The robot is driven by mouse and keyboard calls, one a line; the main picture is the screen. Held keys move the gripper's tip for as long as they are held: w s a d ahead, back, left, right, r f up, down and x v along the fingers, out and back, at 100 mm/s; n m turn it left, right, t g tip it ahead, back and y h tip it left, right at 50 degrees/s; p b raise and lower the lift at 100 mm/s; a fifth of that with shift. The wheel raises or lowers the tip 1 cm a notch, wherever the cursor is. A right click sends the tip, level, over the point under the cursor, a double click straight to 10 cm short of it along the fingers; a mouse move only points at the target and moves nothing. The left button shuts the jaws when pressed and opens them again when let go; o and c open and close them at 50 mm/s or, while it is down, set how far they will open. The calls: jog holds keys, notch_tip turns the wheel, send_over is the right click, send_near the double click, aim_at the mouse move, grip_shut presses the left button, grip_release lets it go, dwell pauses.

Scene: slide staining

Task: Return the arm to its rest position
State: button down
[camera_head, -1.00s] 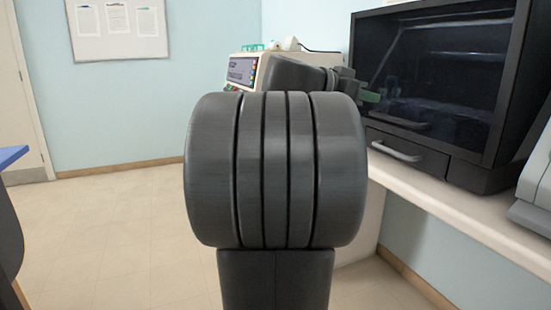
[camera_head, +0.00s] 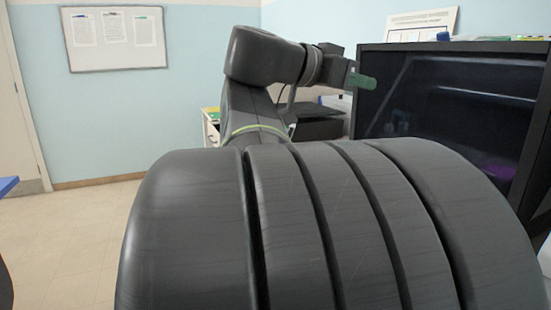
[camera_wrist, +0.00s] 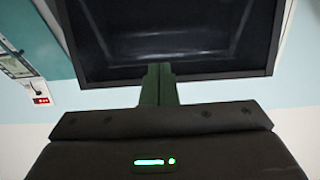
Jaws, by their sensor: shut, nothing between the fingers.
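My gripper (camera_head: 362,82) shows in the head view as green fingers at the end of my raised dark arm, beside the left edge of the dark-fronted cabinet. In the wrist view my gripper's green fingers (camera_wrist: 159,72) are together with nothing between them. They point toward the cabinet's dark glass front (camera_wrist: 170,28). My large arm joint fills the lower middle of the head view and hides much of the bench and floor.
The black cabinet (camera_head: 365,62) stands close on the right. A whiteboard (camera_head: 115,58) with papers hangs on the far wall. The tiled floor (camera_head: 75,235) at left is clear. A blue-topped table edge (camera_head: 8,185) shows at the far left.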

notch_tip(320, 180, up, 9)
jog(key=p, duration=0.9)
jog(key=shift+s+a+r, duration=0.15)
jog(key=shift+a+r, duration=0.05)
jog(key=shift+a, duration=0.15)
jog(key=shift+f, duration=0.1)
